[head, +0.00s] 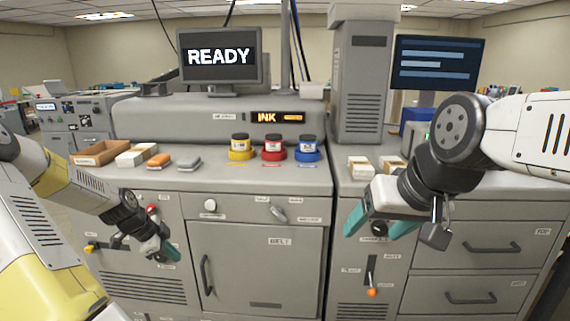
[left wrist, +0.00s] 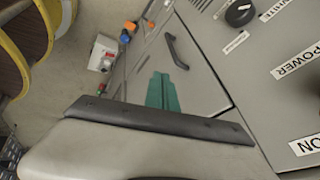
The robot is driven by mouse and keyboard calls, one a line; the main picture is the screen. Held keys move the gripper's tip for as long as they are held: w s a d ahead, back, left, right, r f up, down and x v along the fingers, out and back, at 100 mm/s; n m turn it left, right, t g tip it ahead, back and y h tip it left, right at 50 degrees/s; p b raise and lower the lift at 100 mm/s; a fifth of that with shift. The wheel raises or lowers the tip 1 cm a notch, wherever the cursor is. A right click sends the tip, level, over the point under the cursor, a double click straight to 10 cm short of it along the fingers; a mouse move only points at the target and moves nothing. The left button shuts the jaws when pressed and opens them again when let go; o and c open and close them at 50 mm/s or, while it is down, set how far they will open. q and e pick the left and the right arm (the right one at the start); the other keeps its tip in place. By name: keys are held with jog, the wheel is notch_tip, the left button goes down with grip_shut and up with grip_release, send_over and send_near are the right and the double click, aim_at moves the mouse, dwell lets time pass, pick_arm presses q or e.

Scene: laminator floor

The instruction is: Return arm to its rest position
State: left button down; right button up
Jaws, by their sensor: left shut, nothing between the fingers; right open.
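My left arm (head: 85,193) reaches in from the left in the head view, low in front of the grey machine's front panel. My left gripper (head: 170,252) is shut and empty. Its teal fingers (left wrist: 162,92) lie together in the left wrist view, over the grey cabinet front. My right arm (head: 525,130) comes in from the right in the head view. My right gripper (head: 380,228) is open, with its teal fingers apart and nothing between them. It hangs in front of the right cabinet, partly covering the panel behind it.
The grey machine has a belt door (head: 243,265), a lever with an orange tip (head: 372,291) and drawers (head: 470,253). Yellow, red (head: 273,150) and blue ink pots stand on its top, with a cardboard tray (head: 100,152) to the left. A screen (head: 219,57) reads READY.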

pick_arm(q)
jog(key=s+d+r+n+y, duration=0.1)
jog(key=s+d+r+n, duration=0.2)
jog(key=s+d+r, duration=0.4)
jog(key=s+d+r+n+y, duration=0.1)
jog(key=s+d+r+n, duration=0.15)
jog(key=d+r, duration=0.45)
jog(key=s+d+r+n+y, duration=0.1)
jog(key=s+d+r+n, duration=0.25)
jog(key=r, duration=0.55)
jog(key=s+d+r+n+t+h, duration=0.1)
jog(key=s+d+r+n, duration=0.3)
jog(key=s, duration=0.5)
jog(key=shift+s+d+r+n+t+h, duration=0.2)
jog(key=shift+n+t+h, duration=0.1)
jog(key=shift+t+h, duration=0.15)
